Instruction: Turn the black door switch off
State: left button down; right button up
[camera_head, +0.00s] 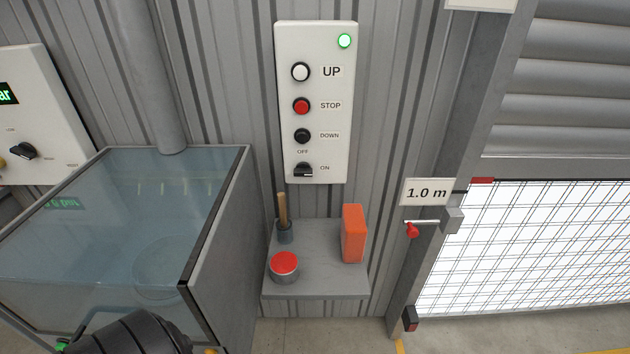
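The black door switch (303,170) is a small black knob at the bottom of a white control panel (315,120) on the grey corrugated wall. The label OFF is above it and ON is to its right. The knob seems to lie level, toward ON, though it is small. A green lamp (344,41) is lit at the panel's top right. Above the switch are a white UP button (300,72), a red STOP button (301,106) and a black DOWN button (302,136). Neither gripper shows; only a dark ribbed part, seemingly of my arm, is at the bottom left.
Below the panel, a grey shelf (320,285) holds a red-topped round tin (284,266), a wooden-handled tool (283,212) and an orange block (353,233). A glass-sided tank (215,240) stands left. A door frame with a red-handled lever (412,230) is right. The space before the panel is clear.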

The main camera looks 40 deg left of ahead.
aim_at(302, 169)
jog(key=u, duration=1.25)
